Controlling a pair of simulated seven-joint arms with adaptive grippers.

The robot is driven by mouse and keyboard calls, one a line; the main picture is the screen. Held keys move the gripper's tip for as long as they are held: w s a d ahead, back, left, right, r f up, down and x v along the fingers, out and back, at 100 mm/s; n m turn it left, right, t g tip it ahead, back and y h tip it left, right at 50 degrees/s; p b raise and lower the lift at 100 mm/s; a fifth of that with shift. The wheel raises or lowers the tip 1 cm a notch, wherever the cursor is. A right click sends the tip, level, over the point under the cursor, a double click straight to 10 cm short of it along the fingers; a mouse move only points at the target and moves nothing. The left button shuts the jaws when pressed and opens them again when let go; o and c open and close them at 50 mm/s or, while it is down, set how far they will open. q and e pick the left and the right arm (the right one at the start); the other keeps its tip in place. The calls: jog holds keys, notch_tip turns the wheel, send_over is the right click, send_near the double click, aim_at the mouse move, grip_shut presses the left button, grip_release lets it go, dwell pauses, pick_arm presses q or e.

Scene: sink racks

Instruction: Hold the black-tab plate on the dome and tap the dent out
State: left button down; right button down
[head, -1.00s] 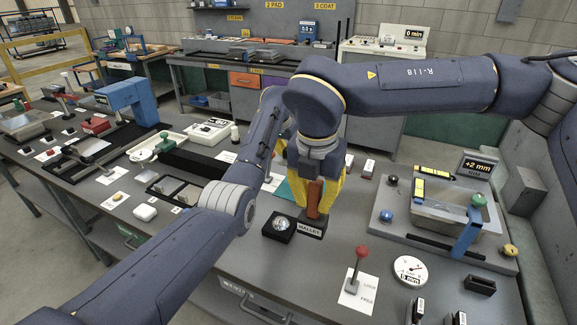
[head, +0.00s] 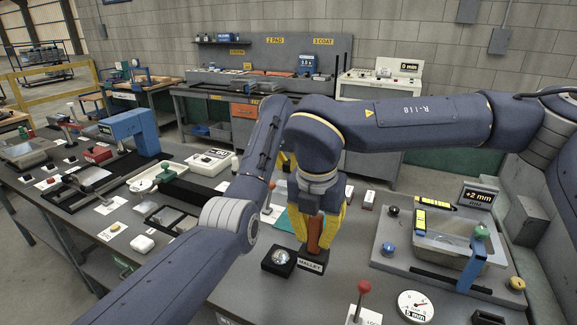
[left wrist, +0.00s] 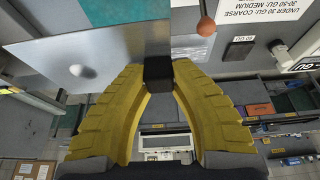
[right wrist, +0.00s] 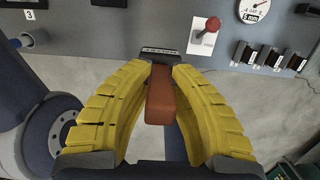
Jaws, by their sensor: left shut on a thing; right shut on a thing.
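My left gripper (left wrist: 158,100) is shut on the black tab (left wrist: 158,68) of a shiny metal plate (left wrist: 110,50). The plate has a pale oval dent mark (left wrist: 82,72). In the head view my right arm largely hides my left gripper (head: 288,162), and I cannot make out the plate there. My right gripper (head: 320,232) is shut on the brown mallet handle (head: 314,234), which also shows in the right wrist view (right wrist: 160,95). The mallet is upright at its black labelled stand (head: 312,264). The shiny dome (head: 280,257) sits uncovered in a black block left of the stand.
A red-knobbed lever (head: 363,288) and a round dial (head: 415,306) stand at the front right. A tray fixture (head: 400,240) with a blue clamp (head: 471,258) is on the right. A teal mat (head: 292,222) lies behind the mallet. My two arms cross closely above the bench.

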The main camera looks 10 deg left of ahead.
pick_arm(q)
jog(key=shift+a+f, duration=0.2)
jog(key=shift+f, duration=0.05)
jog(key=a+f, duration=0.3)
jog(key=a, duration=1.2)
jog(key=shift+s+d+f+m+g+h, duration=0.4)
jog(key=shift+s+d+f+m, duration=1.15)
jog(key=shift+s, duration=0.85)
jog(key=shift+s+d+f+m+g+h, duration=0.2)
jog(key=shift+s+d+f+m+h, duration=0.25)
jog(key=shift+s+d+f+m, duration=1.2)
jog(key=shift+s+d+f+m+g+h, duration=0.4)
jog(key=shift+s+d+f+m, duration=0.4)
jog(key=shift+s+d+f, duration=1.8)
jog(key=shift+s+a+r, duration=0.45)
jog(key=shift+s+r, duration=0.05)
jog(key=shift+r, duration=0.15)
